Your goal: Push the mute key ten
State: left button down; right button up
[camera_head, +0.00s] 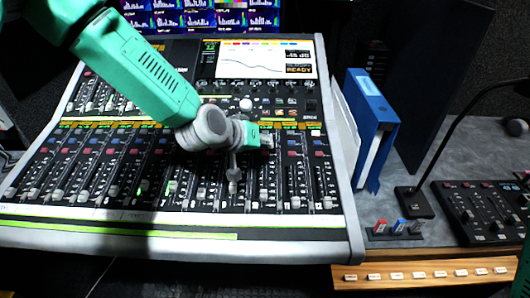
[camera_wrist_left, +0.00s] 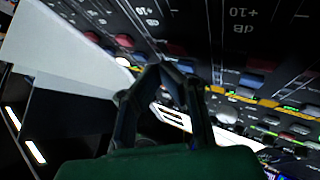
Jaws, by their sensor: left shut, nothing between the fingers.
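The mixing console (camera_head: 300,232) carries a row of channel strips with blue and red keys above the faders. My left gripper (camera_head: 268,141) is over the upper part of the strips right of centre and hides the keys near strip ten. To its right, a blue key (camera_head: 291,143) and a red key (camera_head: 292,155) show on strip eleven. In the wrist view my left gripper (camera_wrist_left: 173,70) is shut and empty, its tips close to the key row; I cannot tell if they touch. A red key (camera_wrist_left: 124,40) shows near the tips. My right gripper is not in view.
A console screen (camera_head: 265,60) stands behind the strips. A blue binder (camera_head: 372,125) stands right of the console. A gooseneck microphone base (camera_head: 414,203), a smaller panel (camera_head: 485,212) and a row of labelled buttons (camera_head: 425,274) are farther right.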

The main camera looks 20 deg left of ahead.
pick_arm(q)
jog(key=shift+d+f, duration=0.2)
jog(key=shift+d, duration=0.1)
jog(key=shift+a+f, duration=0.1)
jog(key=shift+a, duration=0.2)
jog(key=shift+d+f, duration=0.15)
jog(key=shift+f, duration=0.1)
jog(key=shift+f+b, duration=0.2)
jog(key=shift+b, duration=0.15)
jog(key=shift+r, duration=0.15)
jog(key=shift+s+a+r+p, duration=0.1)
jog(key=shift+a+r+p, duration=0.15)
jog(key=shift+r+p, duration=0.6)
